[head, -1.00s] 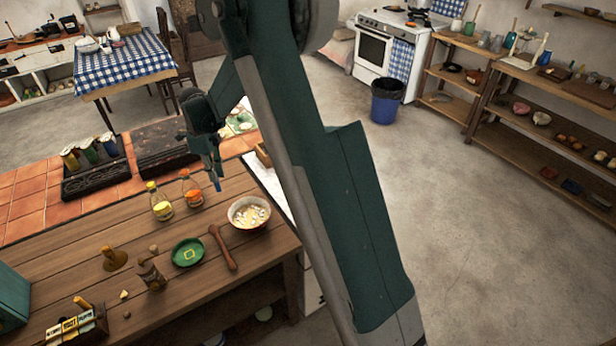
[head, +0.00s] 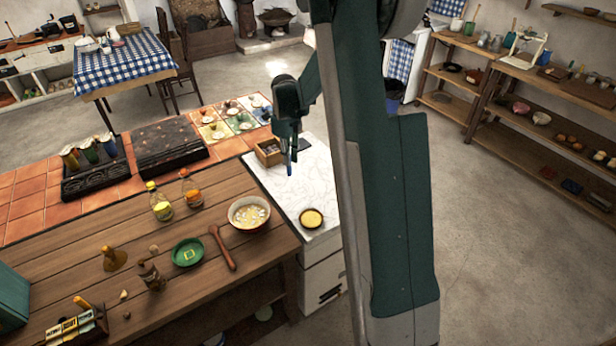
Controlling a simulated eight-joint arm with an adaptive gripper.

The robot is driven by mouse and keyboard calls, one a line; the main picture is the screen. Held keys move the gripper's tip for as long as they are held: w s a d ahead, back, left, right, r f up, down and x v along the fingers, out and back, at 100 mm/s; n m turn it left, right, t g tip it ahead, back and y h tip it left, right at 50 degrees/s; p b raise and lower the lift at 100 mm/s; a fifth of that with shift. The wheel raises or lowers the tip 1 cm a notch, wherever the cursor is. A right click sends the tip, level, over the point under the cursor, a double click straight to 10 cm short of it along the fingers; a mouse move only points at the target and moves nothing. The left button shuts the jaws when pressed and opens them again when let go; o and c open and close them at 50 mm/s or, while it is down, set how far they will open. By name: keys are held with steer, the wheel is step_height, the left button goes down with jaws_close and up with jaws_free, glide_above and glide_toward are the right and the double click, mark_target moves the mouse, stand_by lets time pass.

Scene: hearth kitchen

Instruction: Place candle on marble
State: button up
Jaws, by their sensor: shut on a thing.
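My gripper (head: 290,160) points down over the white veined marble top (head: 322,180) at the right end of the counter. It is shut on a slim blue thing, which looks like the candle (head: 290,168). The candle is small in the picture and partly hidden by the fingers. It hangs upright, and I cannot tell its exact height above the marble. A round yellow dish with a dark rim (head: 312,218) sits on the marble near its front edge.
A small wooden box (head: 268,152) stands at the marble's back left. A bowl (head: 249,214), bottles (head: 160,202), a green dish (head: 187,252) and a wooden pestle (head: 222,248) are on the wooden counter. The marble's middle is bare. My arm hides its right side.

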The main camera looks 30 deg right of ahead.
steer(key=s+d+m, duration=0.2)
steer(key=s+d, duration=0.4)
steer(key=d, duration=0.4)
steer(key=s+d+m, duration=0.2)
steer(key=s+d, duration=0.5)
steer(key=d, duration=0.3)
steer(key=shift+d+f, duration=0.1)
steer(key=shift+f, duration=0.05)
step_height(320, 180, down, 6)
steer(key=shift+f, duration=0.1)
steer(key=shift+f, duration=1.8)
steer(key=shift+f+b, duration=0.15)
steer(key=shift+b, duration=0.15)
steer(key=o, duration=0.8)
steer(key=shift+c, duration=0.2)
